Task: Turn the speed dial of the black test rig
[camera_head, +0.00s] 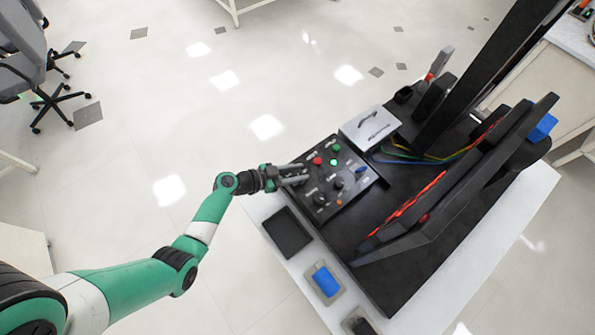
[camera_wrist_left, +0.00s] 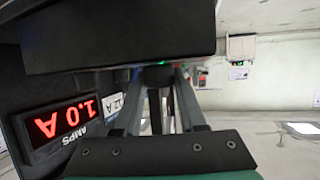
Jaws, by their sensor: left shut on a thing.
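The black test rig (camera_head: 380,215) stands on a white table, with a sloped control panel (camera_head: 352,196) on its near left side. The panel carries black dials, one of them a knob (camera_head: 319,198), and red and green buttons. My left gripper (camera_head: 303,174) reaches the panel's left edge from the left. In the left wrist view its two grey fingers are closed on a black round dial (camera_wrist_left: 158,75). The fingers hide part of this dial, and its label cannot be read. My right gripper is not in view.
In the left wrist view, a red display (camera_wrist_left: 62,121) reads 1.0 A, upside down. A silver box (camera_head: 369,129) stands behind the panel. A dark tray (camera_head: 287,233) and a blue block (camera_head: 326,281) lie on the table's near side. Open floor is left of the table.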

